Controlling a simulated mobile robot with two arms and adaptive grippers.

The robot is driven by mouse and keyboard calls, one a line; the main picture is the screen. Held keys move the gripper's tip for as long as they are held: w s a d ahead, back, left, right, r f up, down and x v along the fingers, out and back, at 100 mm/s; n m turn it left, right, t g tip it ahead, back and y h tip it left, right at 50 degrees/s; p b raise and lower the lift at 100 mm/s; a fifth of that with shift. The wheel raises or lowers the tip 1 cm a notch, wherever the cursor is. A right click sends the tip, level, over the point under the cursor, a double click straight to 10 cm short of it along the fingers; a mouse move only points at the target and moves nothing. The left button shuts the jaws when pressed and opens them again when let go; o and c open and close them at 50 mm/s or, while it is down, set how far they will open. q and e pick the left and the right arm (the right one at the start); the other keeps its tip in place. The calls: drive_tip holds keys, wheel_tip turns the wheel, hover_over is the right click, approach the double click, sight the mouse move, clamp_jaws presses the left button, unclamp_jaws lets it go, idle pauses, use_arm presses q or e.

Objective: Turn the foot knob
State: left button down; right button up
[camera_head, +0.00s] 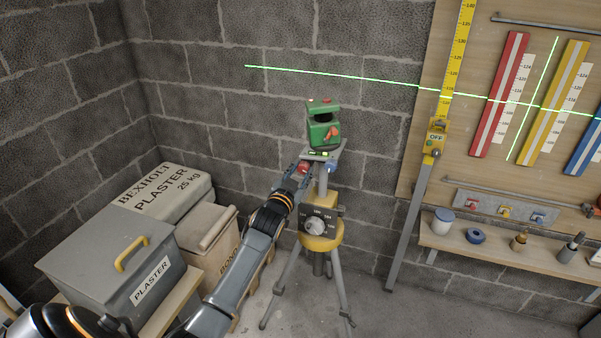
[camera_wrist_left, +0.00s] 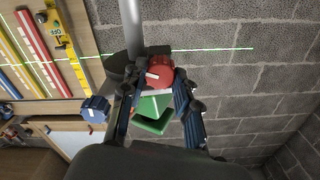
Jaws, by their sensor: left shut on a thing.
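A green laser level (camera_head: 321,132) sits on a small grey plate on top of a tripod (camera_head: 322,240) with a yellow head. A red foot knob (camera_head: 304,168) and a blue foot knob (camera_head: 331,166) show under the plate. My left gripper (camera_head: 299,177) reaches up to the red knob from the lower left. In the left wrist view, the red knob (camera_wrist_left: 160,73), with a white mark, is between the fingertips (camera_wrist_left: 161,80), which are shut on it. The blue knob (camera_wrist_left: 95,109) is outside the fingers. My right gripper is not in view.
A grey dial knob (camera_head: 315,227) is on the tripod head. A yellow measuring staff (camera_head: 437,138) marked OFF leans on the board at the right, beside a shelf (camera_head: 470,246). A grey plaster box (camera_head: 108,262) and bags stand at the left. A green laser line crosses the wall.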

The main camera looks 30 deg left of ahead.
use_arm(q)
drive_tip(key=shift+n, duration=0.3)
drive_tip(key=n+p, duration=0.1)
drive_tip(key=n, duration=0.2)
drive_tip(key=shift+n+p, duration=0.35)
drive_tip(key=shift+n, duration=0.05)
drive_tip(key=shift+n+p, duration=0.45)
drive_tip(key=shift+n, duration=1.65)
drive_tip(key=c, duration=1)
unclamp_jaws()
drive_tip(key=shift+s, duration=0.15)
drive_tip(key=v, duration=1.1)
drive_tip(key=shift+s+f, duration=0.1)
drive_tip(key=shift+s, duration=0.25)
